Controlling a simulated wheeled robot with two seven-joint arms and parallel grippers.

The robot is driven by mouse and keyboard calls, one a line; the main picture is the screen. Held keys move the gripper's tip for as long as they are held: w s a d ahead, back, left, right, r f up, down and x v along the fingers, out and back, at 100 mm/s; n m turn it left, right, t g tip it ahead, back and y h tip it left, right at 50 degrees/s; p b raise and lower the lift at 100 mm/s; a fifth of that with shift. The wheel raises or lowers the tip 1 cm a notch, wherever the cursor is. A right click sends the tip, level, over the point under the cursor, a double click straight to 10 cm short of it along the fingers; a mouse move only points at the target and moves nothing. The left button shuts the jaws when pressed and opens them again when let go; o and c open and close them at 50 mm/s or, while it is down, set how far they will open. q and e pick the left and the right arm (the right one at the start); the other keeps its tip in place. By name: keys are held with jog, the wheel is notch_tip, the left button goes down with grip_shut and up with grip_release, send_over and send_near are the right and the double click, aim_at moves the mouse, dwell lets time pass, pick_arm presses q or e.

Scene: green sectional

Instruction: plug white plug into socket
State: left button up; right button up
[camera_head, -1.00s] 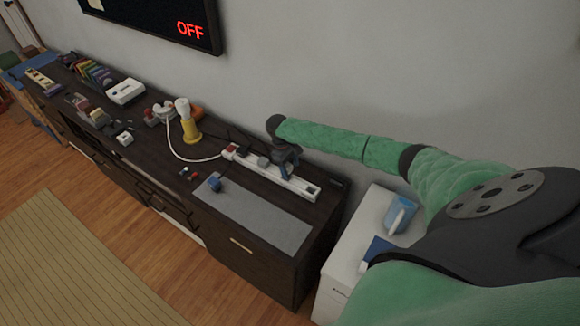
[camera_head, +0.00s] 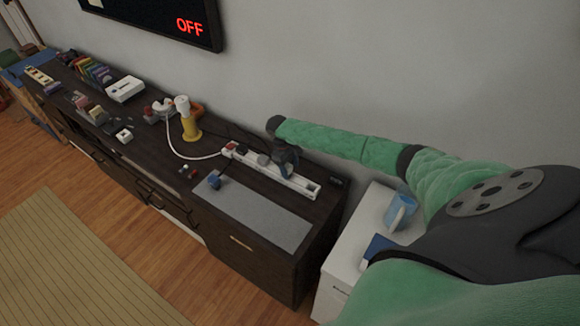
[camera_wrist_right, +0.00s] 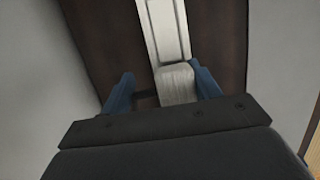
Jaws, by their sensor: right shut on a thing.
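The socket is a long white power strip (camera_head: 301,185) lying along the back of the dark cabinet top. It also shows in the right wrist view (camera_wrist_right: 163,28). My right gripper (camera_head: 286,166) is low over the strip's middle. In the right wrist view my right gripper (camera_wrist_right: 164,90) has its blue fingers either side of a pale, blocky white plug (camera_wrist_right: 177,84), and is shut on it. The plug lines up with the strip's end in that view; whether its pins are in a slot is hidden. My left gripper is not in view.
A dark block (camera_head: 263,160) and a red switch (camera_head: 230,146) are on the strip's left part. A grey mat (camera_head: 255,212) lies in front, with a small blue object (camera_head: 214,182).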

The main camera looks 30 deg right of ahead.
aim_at(288, 163)
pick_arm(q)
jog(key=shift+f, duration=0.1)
pick_arm(e)
jog(key=shift+f, duration=0.4)
jog(key=o, duration=1.1)
jog(key=shift+c, duration=0.2)
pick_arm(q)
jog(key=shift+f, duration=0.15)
pick_arm(e)
jog(key=shift+r, duration=0.1)
